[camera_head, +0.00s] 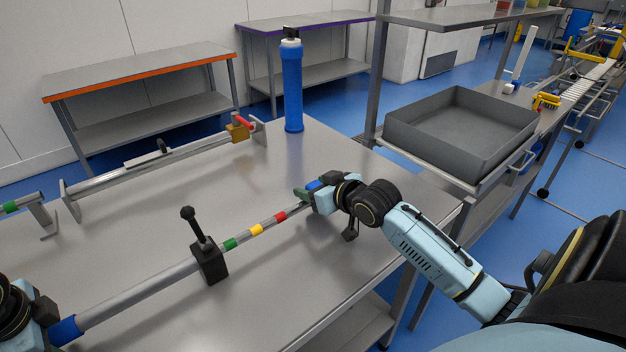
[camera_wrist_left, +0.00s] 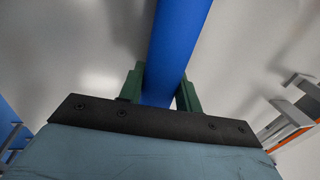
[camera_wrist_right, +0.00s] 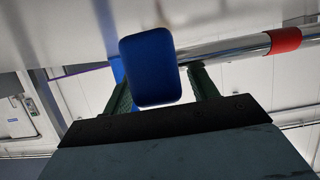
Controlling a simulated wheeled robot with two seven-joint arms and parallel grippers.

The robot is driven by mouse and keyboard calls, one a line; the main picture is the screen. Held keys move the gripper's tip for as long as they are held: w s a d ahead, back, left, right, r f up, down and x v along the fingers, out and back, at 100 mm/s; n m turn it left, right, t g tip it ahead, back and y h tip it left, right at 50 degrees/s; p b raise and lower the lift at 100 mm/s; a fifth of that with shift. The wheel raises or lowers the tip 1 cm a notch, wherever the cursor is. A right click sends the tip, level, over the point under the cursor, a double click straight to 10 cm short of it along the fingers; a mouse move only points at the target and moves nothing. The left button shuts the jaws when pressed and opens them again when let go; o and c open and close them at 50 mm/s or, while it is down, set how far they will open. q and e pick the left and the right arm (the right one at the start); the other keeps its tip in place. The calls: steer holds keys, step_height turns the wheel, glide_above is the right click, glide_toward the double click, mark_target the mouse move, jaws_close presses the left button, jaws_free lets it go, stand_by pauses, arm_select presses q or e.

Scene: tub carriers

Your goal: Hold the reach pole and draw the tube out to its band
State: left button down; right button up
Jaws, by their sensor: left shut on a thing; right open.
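The reach pole lies along the table's front part, with its grey outer tube (camera_head: 140,288) at the left. Its blue grip (camera_head: 66,330) is between the green fingers of my left gripper (camera_wrist_left: 160,88), which is shut on it. A black clamp (camera_head: 210,262) with an upright, slightly leaning lever (camera_head: 192,222) sits at the outer tube's end. The thin inner tube shows green (camera_head: 230,244), yellow (camera_head: 256,230) and red (camera_head: 280,216) bands. My right gripper (camera_head: 308,197) is open around the tube's blue end cap (camera_wrist_right: 150,66); I cannot tell if the fingers touch it.
A second pole-like bar on a metal stand (camera_head: 150,165) lies behind. A blue cylinder (camera_head: 292,90) stands at the table's back edge. A grey tub (camera_head: 460,125) sits to the right. The steel table (camera_head: 330,290) is clear in front of the pole.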

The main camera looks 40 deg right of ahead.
steer(key=v, duration=1.1)
steer(key=shift+s+r, duration=0.2)
steer(key=shift+s, duration=0.15)
arm_select(q)
steer(key=c, duration=0.9)
jaws_free()
step_height(320, 180, up, 12)
steer(key=s, duration=0.2)
steer(key=shift+s, duration=0.2)
steer(key=shift+f, duration=0.2)
arm_select(e)
steer(key=shift+f, duration=0.1)
